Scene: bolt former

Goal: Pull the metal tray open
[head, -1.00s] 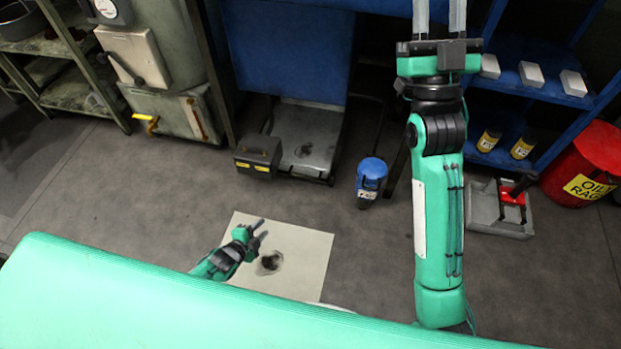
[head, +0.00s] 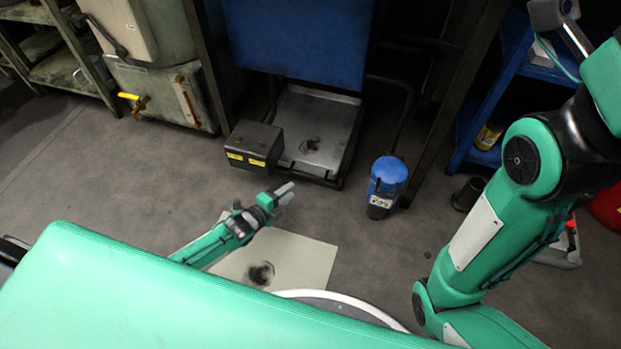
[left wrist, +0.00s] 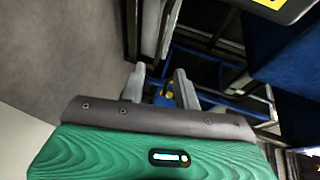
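The metal tray (head: 318,132) is a grey, shallow, square pan with a dark stain, low under the blue machine panel. Its front edge faces me. My left gripper (head: 287,192) is in front of the tray and apart from it, low over the floor. In the left wrist view its two fingers (left wrist: 160,88) stand apart with nothing gripped between them. My right gripper (head: 565,28) is at the upper right, partly cut off by the picture edge, so its opening is unclear. It is far from the tray.
A dark box with yellow labels (head: 254,146) stands against the tray's left side. A blue canister (head: 387,182) stands to the right of the tray. A stained pale sheet (head: 305,258) lies on the floor below my left gripper. Bare floor lies before the tray.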

